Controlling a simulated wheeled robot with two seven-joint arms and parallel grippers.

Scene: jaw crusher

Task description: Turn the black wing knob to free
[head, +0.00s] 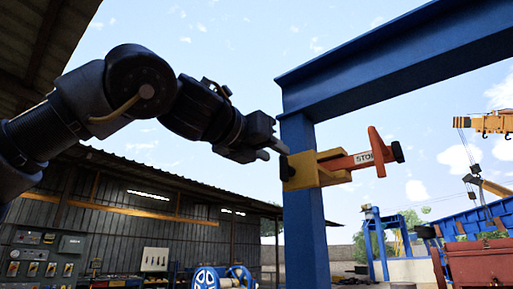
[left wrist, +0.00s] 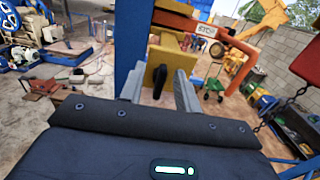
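The black wing knob (head: 287,168) sits on the left side of a yellow bracket (head: 318,168) fixed to a blue post. In the left wrist view the knob (left wrist: 159,82) points toward me from the yellow block (left wrist: 172,58), between my two grey fingers. My left gripper (head: 273,150) is in front of the knob in the head view, its fingers reaching toward the bracket. In the left wrist view the left gripper (left wrist: 159,84) is open, with a gap on each side of the knob. My right gripper is not in view.
An orange lever marked STOP (head: 365,158) extends right from the bracket. The blue post (head: 305,230) and blue beam (head: 400,50) stand beside and above it. A control panel (head: 40,255) is at the lower left. Open air surrounds my left arm.

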